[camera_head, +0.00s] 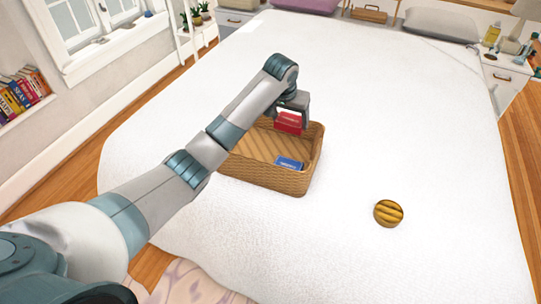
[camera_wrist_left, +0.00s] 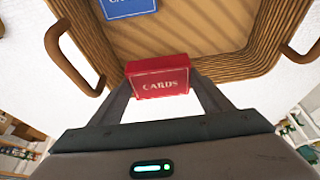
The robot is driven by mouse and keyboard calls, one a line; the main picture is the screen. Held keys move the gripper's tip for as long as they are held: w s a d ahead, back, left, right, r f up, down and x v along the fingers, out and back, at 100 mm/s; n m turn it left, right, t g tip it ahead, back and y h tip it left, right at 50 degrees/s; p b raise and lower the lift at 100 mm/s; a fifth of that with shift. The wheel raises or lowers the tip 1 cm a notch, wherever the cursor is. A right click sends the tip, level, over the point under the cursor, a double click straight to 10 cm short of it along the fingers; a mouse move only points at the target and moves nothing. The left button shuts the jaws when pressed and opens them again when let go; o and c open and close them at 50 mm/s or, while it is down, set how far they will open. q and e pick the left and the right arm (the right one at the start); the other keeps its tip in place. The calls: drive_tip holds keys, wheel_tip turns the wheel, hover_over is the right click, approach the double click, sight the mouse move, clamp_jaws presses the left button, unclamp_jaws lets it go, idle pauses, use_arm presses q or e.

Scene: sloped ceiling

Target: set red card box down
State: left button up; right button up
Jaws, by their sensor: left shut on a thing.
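My left gripper (camera_head: 292,110) is shut on a red card box (camera_head: 288,123), which hangs at the far right side of a wicker basket (camera_head: 262,178). In the left wrist view the red box, lettered "CARDS" (camera_wrist_left: 158,80), sits between the fingertips of the left gripper (camera_wrist_left: 160,90), at the edge of the basket (camera_wrist_left: 190,40). I cannot tell whether it touches the basket. A blue card box (camera_head: 289,163) lies inside the basket toward its near right corner. My arm hides part of the basket's left side. My right gripper is out of view.
The basket stands on a wide white bed (camera_head: 420,120) with much clear room around it. A round yellow-brown slatted object (camera_head: 388,212) lies to its right. Pillows (camera_head: 440,23) and a small wooden tray (camera_head: 369,13) are at the far end.

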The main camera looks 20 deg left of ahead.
use_arm(q)
drive_tip(key=shift+s+r, duration=0.1)
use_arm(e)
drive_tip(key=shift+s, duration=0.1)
use_arm(q)
drive_tip(key=shift+f+p, duration=0.5)
drive_tip(key=shift+f, duration=2.65)
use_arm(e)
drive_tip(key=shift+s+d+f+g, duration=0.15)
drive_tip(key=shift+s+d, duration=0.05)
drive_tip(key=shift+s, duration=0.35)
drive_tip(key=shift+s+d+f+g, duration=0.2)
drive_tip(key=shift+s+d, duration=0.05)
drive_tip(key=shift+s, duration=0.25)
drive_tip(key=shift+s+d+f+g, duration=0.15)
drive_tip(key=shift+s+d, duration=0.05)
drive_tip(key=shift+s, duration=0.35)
use_arm(q)
drive_tip(key=shift+f, duration=0.2)
wheel_tip(320, 180, down, 3)
drive_tip(key=shift+r, duration=0.1)
drive_tip(key=shift+f, duration=0.25)
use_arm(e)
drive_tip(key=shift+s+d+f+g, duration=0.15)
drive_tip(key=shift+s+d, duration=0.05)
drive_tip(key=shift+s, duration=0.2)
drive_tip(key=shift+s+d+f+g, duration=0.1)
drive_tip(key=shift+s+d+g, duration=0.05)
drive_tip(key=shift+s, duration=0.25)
